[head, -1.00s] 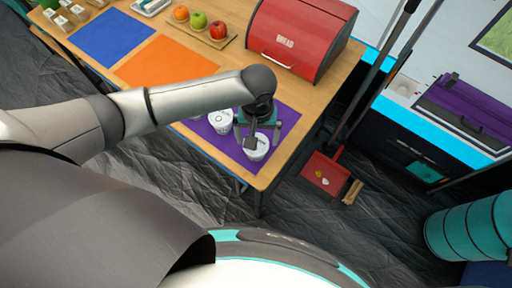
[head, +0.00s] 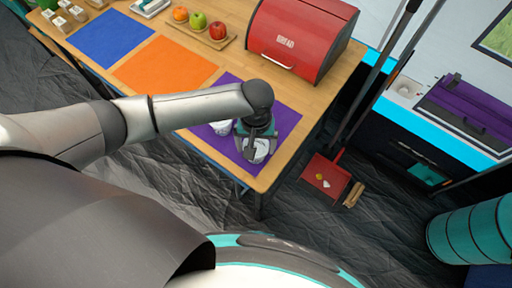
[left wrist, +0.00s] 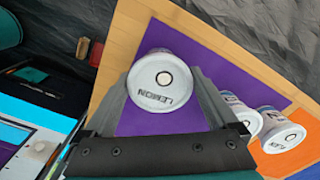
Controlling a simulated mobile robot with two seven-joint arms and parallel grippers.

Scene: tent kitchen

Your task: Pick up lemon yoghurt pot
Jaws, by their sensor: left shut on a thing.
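The lemon yoghurt pot (left wrist: 163,82) is white with a round lid that reads LEMON in the left wrist view. It stands over the purple mat (left wrist: 150,122), with a finger of my left gripper (left wrist: 166,92) on each side. The gripper is shut on it. In the head view the pot (head: 262,147) is partly hidden by my left gripper (head: 256,146), near the table's front right corner. I cannot tell whether the pot touches the mat. My right gripper is in neither view.
Two other white pots (left wrist: 278,133) stand close together beside the gripper; one shows in the head view (head: 221,127). A red bread bin (head: 300,40) stands behind. Orange (head: 165,62) and blue (head: 110,38) mats lie left. A fruit board (head: 213,41) is at the back.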

